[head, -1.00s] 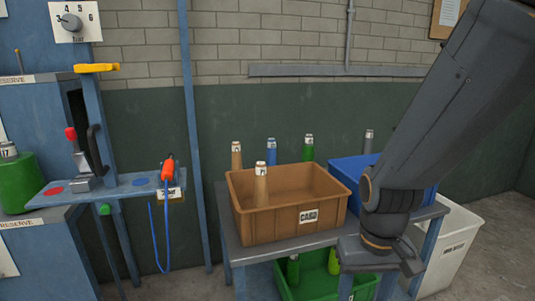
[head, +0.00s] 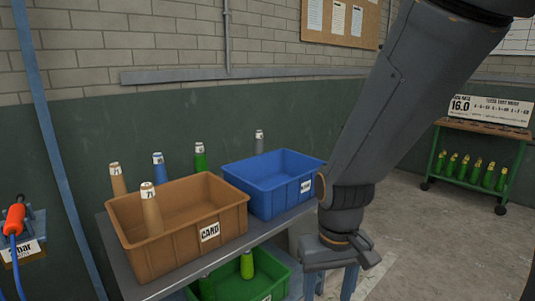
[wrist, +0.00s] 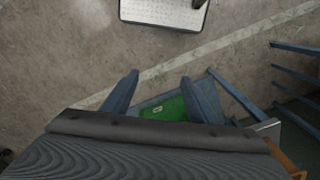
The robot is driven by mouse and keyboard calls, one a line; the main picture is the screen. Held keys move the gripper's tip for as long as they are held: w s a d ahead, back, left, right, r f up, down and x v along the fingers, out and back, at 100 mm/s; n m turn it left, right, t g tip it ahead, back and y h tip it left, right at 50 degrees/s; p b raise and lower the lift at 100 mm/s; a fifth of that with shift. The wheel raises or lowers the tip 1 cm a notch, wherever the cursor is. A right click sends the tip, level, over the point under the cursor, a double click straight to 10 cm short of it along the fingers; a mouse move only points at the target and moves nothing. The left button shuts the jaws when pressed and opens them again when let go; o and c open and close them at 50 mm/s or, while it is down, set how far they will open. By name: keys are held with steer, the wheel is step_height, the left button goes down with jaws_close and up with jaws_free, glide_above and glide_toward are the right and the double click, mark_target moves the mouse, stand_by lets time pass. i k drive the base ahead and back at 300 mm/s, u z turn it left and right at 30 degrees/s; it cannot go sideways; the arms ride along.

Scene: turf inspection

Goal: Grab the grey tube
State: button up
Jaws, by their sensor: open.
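The grey tube (head: 259,142) stands upright behind the blue crate (head: 273,190), with a pale labelled cap. Its lower part is hidden by the crate. My gripper (head: 342,252) hangs to the right of the blue crate, apart from the tube and in front of it. In the wrist view my gripper (wrist: 160,95) has its two fingers spread with nothing between them. Below the fingers are the floor and part of a green crate (wrist: 165,108). The grey tube does not show in the wrist view.
A brown crate (head: 175,245) labelled CARD holds a tan tube (head: 151,210). Tan (head: 117,180), blue (head: 159,167) and green (head: 200,157) tubes stand behind it. A green crate (head: 265,275) sits below the bench. A green rack (head: 475,165) holds several bottles at the right. Open floor lies between.

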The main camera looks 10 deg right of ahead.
mark_target(259, 142)
steer(key=z, duration=0.45)
steer(key=k, duration=0.6)
steer(key=z, duration=0.9)
steer(key=i, duration=1.5)
steer(key=u, duration=0.5)
steer(key=i, duration=0.9)
steer(key=u, duration=1.3)
steer(key=i, duration=0.65)
steer(key=u, duration=0.65)
